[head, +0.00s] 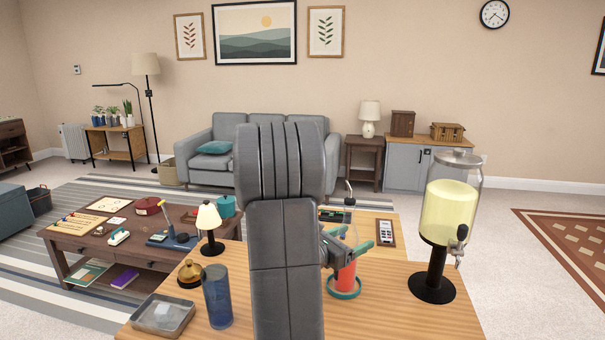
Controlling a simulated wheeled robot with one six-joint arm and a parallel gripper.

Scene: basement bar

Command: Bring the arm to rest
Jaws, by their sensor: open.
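My grey arm stands upright in the middle of the head view and hides much of the table behind it. My gripper (349,243) shows just right of the arm, partly hidden by it, with its teal fingers apart. It is open. A clear container with red contents (344,277) and a teal ring at its base stands on the wooden table, just below the gripper in the picture. I cannot tell whether the fingers touch it.
On the wooden table (390,308) stand a drink dispenser (450,210) at right, a blue tumbler (217,297), a metal tray (163,315), and a small lamp (209,222) behind. A remote-like device (386,233) lies near the back edge. A coffee table (135,242) with several items is at left.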

